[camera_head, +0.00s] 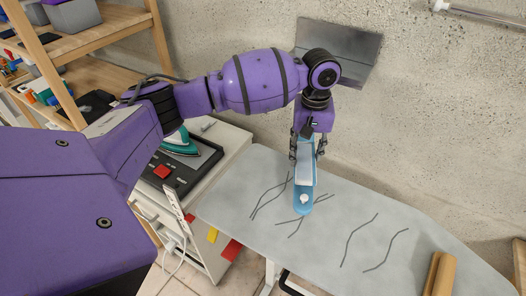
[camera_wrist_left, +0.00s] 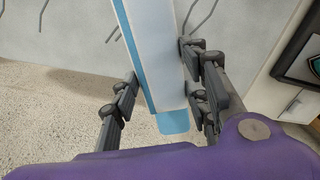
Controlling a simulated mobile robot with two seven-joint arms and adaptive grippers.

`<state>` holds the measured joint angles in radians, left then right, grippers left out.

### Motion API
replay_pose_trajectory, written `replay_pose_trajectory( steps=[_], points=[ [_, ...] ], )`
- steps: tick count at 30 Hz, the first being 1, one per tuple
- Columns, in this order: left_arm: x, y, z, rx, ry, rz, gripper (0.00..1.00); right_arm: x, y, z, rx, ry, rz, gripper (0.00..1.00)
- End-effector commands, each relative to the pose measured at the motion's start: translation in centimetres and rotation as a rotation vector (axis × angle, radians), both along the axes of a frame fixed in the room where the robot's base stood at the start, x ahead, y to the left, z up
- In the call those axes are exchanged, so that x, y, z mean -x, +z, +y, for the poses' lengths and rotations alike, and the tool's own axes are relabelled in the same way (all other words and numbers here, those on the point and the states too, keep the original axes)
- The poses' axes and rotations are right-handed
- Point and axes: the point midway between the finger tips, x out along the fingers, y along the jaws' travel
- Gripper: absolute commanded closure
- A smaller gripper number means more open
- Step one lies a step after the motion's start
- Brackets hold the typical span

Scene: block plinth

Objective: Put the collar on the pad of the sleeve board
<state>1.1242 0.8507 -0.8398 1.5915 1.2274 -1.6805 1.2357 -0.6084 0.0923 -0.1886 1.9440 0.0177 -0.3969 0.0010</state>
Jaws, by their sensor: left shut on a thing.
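The sleeve board (camera_head: 301,210) is a narrow blue board with a rounded near end and a small white knob on it, over the grey ironing board. The collar (camera_head: 307,166) looks like the long white strip lengthwise above the blue; it also shows in the left wrist view (camera_wrist_left: 164,60). Blue shows along its left side and past its end there. My left gripper (camera_head: 307,148) is around the strip's far end, its fingers on both sides, shut on it. I cannot tell whether the strip rests on the pad or hangs just above it. My right gripper is not in view.
The grey ironing board (camera_head: 335,215), with dark crease lines, has free room to the right. A wooden piece (camera_head: 439,274) lies at its right. A teal iron (camera_head: 181,143) stands on a cabinet at left. The concrete wall (camera_head: 430,110) is behind.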

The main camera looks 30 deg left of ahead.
Motion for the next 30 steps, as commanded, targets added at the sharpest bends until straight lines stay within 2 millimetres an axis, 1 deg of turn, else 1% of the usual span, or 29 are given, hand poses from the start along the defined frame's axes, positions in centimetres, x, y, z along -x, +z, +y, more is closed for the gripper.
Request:
replay_pose_trajectory(
  steps=[1, 3, 6, 17, 18, 22, 30],
  points=[
    [-0.3, -0.9, 0.1, -0.001, 0.0, 0.004, 0.83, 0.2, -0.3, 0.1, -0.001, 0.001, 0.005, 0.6],
    [-0.2, -2.0, 0.0, 0.0, 0.0, 0.004, 0.83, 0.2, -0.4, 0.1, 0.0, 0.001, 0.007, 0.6],
    [-0.2, -3.2, 0.0, -0.001, -0.001, 0.001, 0.83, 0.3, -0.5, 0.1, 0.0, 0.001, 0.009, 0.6],
    [-0.2, -3.4, 0.0, 0.0, -0.001, -0.002, 0.83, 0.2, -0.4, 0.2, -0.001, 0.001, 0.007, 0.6],
    [-0.2, -3.5, 0.0, 0.0, -0.001, -0.002, 0.57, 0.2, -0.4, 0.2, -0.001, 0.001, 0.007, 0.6],
    [-0.2, -3.5, 0.0, 0.0, -0.001, -0.001, 0.39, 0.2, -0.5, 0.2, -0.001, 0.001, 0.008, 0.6],
    [-0.2, -3.5, 0.0, 0.0, -0.001, -0.001, 0.39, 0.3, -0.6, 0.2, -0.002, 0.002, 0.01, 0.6]
  ],
)
